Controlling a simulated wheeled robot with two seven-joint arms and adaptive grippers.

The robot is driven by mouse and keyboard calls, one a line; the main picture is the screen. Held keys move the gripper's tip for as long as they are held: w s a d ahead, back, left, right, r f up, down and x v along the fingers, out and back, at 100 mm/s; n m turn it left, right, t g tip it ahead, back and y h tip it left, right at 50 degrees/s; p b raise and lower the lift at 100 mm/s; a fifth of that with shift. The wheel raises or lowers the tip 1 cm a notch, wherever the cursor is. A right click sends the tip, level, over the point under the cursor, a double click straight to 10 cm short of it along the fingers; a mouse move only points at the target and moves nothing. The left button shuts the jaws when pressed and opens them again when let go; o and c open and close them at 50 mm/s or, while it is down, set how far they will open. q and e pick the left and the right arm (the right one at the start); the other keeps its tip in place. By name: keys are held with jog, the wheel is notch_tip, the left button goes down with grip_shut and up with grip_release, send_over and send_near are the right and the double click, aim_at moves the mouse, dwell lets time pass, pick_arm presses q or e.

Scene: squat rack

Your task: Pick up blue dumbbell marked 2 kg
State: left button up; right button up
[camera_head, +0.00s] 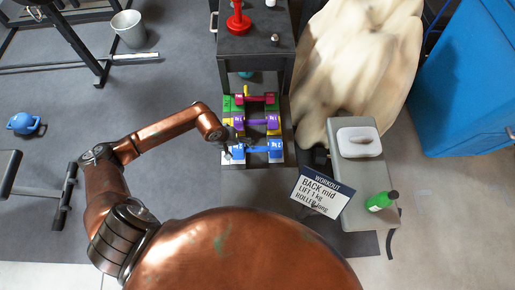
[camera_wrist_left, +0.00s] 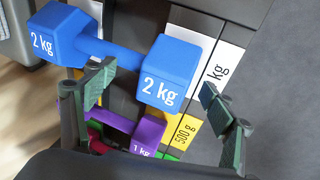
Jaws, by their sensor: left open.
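The blue dumbbell (camera_head: 262,149) lies in the row of the low rack nearest me. In the left wrist view the blue dumbbell (camera_wrist_left: 118,55) shows "2 kg" on both heads. My left gripper (camera_head: 229,151) is at the left end of that row. In the left wrist view my left gripper (camera_wrist_left: 155,84) is open and empty. One finger shows below the dumbbell's handle and the other right of its nearer head. I cannot tell whether either finger touches it. My right gripper is not in view.
Behind lie a purple dumbbell (camera_head: 265,122) marked 1 kg and a red one (camera_head: 262,99). A dark table (camera_head: 256,45) stands behind the rack. A workout sign (camera_head: 322,192) and a grey bench (camera_head: 352,211) with a green bottle (camera_head: 381,201) are at right.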

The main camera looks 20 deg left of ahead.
pick_arm(q)
jog(key=shift+c, duration=0.7)
grip_shut()
jog(key=shift+w+d+r, duration=0.15)
jog(key=shift+d+r, duration=0.05)
